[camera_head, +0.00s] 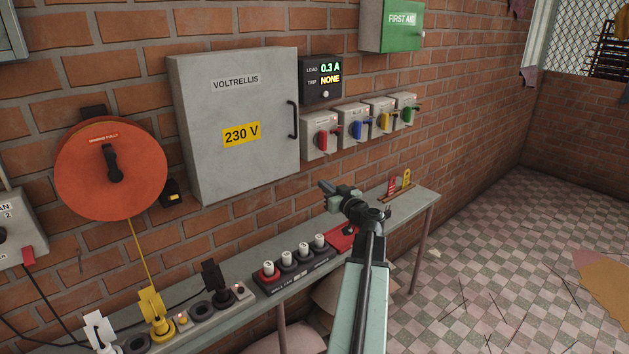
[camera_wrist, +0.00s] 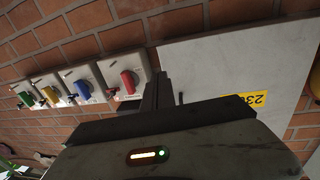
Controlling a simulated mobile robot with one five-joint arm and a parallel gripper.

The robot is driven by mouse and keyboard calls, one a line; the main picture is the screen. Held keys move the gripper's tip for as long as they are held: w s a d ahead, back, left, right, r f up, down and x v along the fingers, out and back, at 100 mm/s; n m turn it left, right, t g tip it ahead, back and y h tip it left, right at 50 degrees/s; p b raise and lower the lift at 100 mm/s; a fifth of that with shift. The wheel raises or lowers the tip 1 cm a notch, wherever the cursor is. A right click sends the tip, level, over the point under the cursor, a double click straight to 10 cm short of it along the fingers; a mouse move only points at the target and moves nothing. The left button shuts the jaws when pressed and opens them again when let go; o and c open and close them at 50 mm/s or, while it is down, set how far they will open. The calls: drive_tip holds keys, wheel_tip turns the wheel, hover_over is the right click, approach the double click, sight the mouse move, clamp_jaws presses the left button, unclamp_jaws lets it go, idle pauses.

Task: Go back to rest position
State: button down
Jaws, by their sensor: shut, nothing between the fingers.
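My gripper (camera_head: 326,188) is raised above the narrow bench, in front of the wall to the lower right of the grey cabinet. Its fingers are together with nothing between them. In the wrist view my gripper (camera_wrist: 155,92) points toward the wall, with the cabinet and the switches beyond it. The picture there is turned, so the 230 V label appears upside down. My arm reaches in from the bottom of the head view and hides part of the bench.
The grey cabinet (camera_head: 207,161) hangs beside a display (camera_head: 322,80) and several coloured rotary switches (camera_head: 322,134). The bench (camera_head: 425,196) holds white-topped fuses (camera_head: 303,250), a red item (camera_head: 343,238) and plugs (camera_head: 153,305). An orange reel (camera_head: 85,175) hangs left. Tiled floor (camera_head: 480,250) at right is mostly open.

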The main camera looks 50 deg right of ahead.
drive_tip(key=shift+v, duration=0.9)
drive_tip(key=shift+d, duration=0.1)
drive_tip(key=w+a+f+n+g+y, duration=0.2)
drive_tip(key=w+a+f+y, duration=0.3)
drive_tip(key=a, duration=0.7)
drive_tip(key=w+a+f+n+g+y, duration=0.15)
drive_tip(key=w+a+f, duration=0.25)
drive_tip(key=w+a, duration=0.55)
drive_tip(key=w+a+f+n+g+y, duration=0.1)
drive_tip(key=w+a+f+g+y, duration=0.25)
drive_tip(key=a, duration=1.05)
drive_tip(key=s+a+f+g+h, duration=0.1)
drive_tip(key=s+a+f+g, duration=0.2)
drive_tip(key=a, duration=0.6)
drive_tip(key=s+a+f+g+h, duration=0.1)
drive_tip(key=s+a+f+g, duration=0.2)
drive_tip(key=a, duration=0.6)
drive_tip(key=s+a+f+g+h, duration=0.1)
drive_tip(key=s+a+f+g, duration=0.2)
drive_tip(key=a, duration=0.7)
wheel_tip(320, 180, down, 2)
drive_tip(key=shift+s+f+g, duration=0.15)
drive_tip(key=shift+s+g, duration=0.15)
drive_tip(key=shift+s, duration=0.05)
drive_tip(key=shift+a, duration=0.15)
